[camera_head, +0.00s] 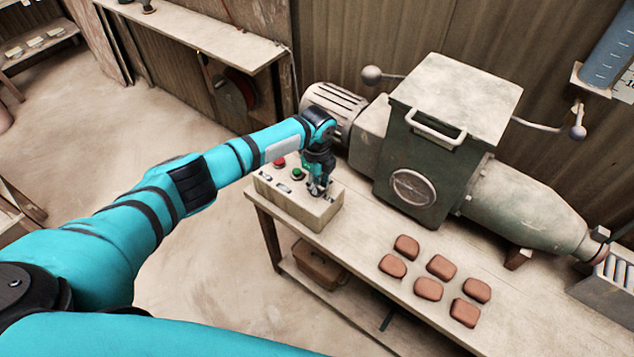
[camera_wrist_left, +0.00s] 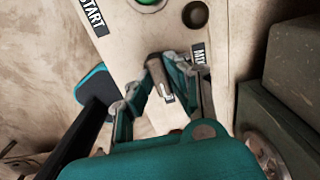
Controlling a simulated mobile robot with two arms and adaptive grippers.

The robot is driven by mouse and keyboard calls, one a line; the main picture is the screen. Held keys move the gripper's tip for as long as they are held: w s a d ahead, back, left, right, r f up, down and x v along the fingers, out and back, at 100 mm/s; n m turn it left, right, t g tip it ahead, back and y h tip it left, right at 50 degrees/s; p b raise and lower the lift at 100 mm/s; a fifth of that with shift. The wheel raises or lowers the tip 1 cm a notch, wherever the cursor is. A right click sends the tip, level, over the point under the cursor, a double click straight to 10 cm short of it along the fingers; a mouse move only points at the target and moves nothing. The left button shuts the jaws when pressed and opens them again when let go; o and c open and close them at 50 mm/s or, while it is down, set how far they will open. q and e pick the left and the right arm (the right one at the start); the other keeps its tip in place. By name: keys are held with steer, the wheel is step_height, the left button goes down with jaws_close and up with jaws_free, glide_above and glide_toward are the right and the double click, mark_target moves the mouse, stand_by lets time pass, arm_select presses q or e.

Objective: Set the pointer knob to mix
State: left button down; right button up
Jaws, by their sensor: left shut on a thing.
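The beige control box (camera_head: 315,211) stands on the bench's left end, with a red button (camera_head: 279,162) and a green button (camera_head: 298,174) on top. My left gripper (camera_head: 319,188) reaches down over the right part of the box. In the left wrist view, the grey-brown pointer knob (camera_wrist_left: 157,72) sits between the fingers of that gripper (camera_wrist_left: 165,85), which are shut on it. A dark label starting "MI" (camera_wrist_left: 198,54) lies to the knob's right. Another small label (camera_wrist_left: 168,98) is partly hidden by the fingers. Which mark the knob points at is unclear. My right gripper is out of view.
A green-grey machine (camera_head: 425,150) with a lidded hopper stands right beside the box. Several reddish-brown tiles (camera_head: 428,288) lie on the bench (camera_head: 375,234) in front of it. A dark round hole or button (camera_wrist_left: 195,14) and a START label (camera_wrist_left: 92,15) show on the panel.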

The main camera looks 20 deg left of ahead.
arm_select(q)
steer(key=shift+n, duration=0.4)
steer(key=n+p, duration=0.1)
steer(key=n, duration=0.2)
steer(key=shift+r+n+p, duration=0.1)
steer(key=shift+n+p, duration=0.25)
steer(key=shift+n, duration=0.05)
steer(key=n+p, duration=0.1)
steer(key=n, duration=0.3)
steer(key=shift+p, duration=0.3)
steer(key=n+p, duration=0.1)
steer(key=n, duration=0.4)
steer(key=shift+p, duration=0.3)
steer(key=shift+n+p, duration=0.6)
steer(key=shift+n, duration=1.6)
steer(key=c, duration=1.3)
jaws_free()
